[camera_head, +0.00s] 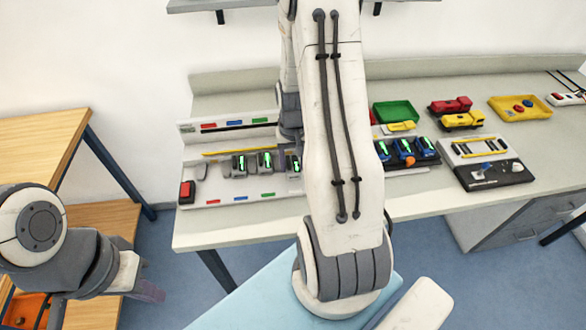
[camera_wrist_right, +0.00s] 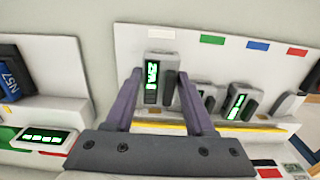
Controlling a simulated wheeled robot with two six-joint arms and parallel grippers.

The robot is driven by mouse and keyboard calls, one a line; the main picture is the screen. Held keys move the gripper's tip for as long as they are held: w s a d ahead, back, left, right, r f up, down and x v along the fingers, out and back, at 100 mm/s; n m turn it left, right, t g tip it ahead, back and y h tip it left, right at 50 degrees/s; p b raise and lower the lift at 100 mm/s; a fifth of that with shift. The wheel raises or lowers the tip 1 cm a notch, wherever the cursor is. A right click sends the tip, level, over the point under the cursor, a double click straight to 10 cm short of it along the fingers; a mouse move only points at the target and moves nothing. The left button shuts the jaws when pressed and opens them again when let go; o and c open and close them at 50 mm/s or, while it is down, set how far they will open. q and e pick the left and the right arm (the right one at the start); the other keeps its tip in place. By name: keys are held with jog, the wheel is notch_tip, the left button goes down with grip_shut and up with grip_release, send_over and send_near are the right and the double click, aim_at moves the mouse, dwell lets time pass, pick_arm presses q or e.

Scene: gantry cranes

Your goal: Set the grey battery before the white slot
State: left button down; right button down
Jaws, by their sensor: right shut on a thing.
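The grey battery (camera_wrist_right: 167,76) with a lit green display stands between the two purple fingers of my right gripper (camera_wrist_right: 158,84), which is shut on it. In the right wrist view it is right beside the white label (camera_wrist_right: 161,33) of the rack's strip. Whether its base touches the rack cannot be told. In the head view the battery (camera_head: 293,164) shows only partly at the edge of my right arm, which hides the gripper's fingers. My left gripper (camera_head: 145,288) is low at the left, away from the table; its opening is unclear.
Other grey batteries (camera_head: 239,164) stand left of the held one, near green, blue and red labels. A red button (camera_head: 187,191) is at the rack's left end. Blue batteries (camera_head: 403,150) stand right of my arm. Green (camera_head: 396,111) and yellow (camera_head: 520,108) trays lie further right.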

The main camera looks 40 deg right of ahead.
aim_at(293, 166)
notch_tip(293, 166, down, 3)
jog(key=shift+f+p, duration=0.1)
jog(key=shift+p, duration=0.2)
jog(key=shift+f, duration=0.1)
jog(key=shift+f, duration=0.1)
jog(key=shift+f, duration=0.15)
jog(key=shift+c, duration=1.3)
grip_release()
jog(key=shift+r, duration=0.2)
